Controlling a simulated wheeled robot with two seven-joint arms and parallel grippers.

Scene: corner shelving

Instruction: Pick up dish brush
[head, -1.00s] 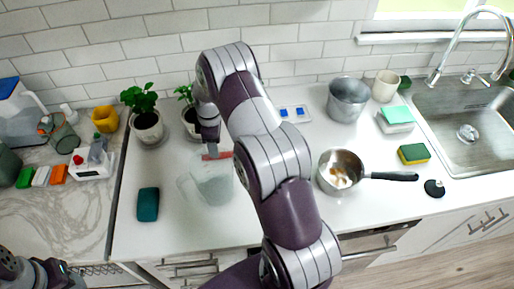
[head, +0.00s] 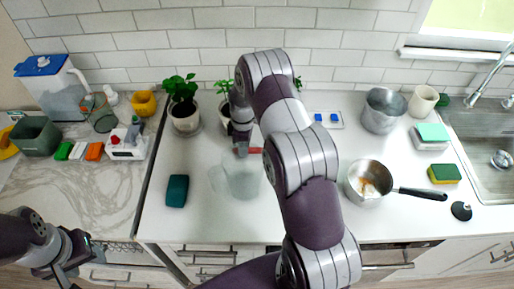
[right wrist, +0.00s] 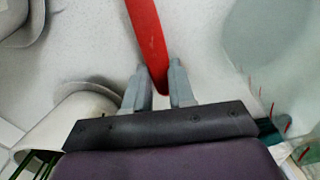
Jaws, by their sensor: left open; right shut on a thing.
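A long red handle, taken as the dish brush (right wrist: 148,35), is between the fingers of my right gripper (right wrist: 158,68) in the right wrist view. Its far end runs out of the top of that view, so no bristles show. In the head view my right gripper (head: 241,146) hangs over the white counter, by a clear measuring jug (head: 242,180), with a bit of red at its tips. The arm hides part of that spot. My left gripper (head: 77,254) is at the lower left, open and empty, in front of the counter.
A teal block (head: 177,191) lies left of the jug. Potted plants (head: 184,115) stand behind. A saucepan (head: 368,180), a metal pot (head: 383,110) and a sponge (head: 444,173) are at right, beside the sink (head: 490,140). A toaster-like white device (head: 126,142) stands at left.

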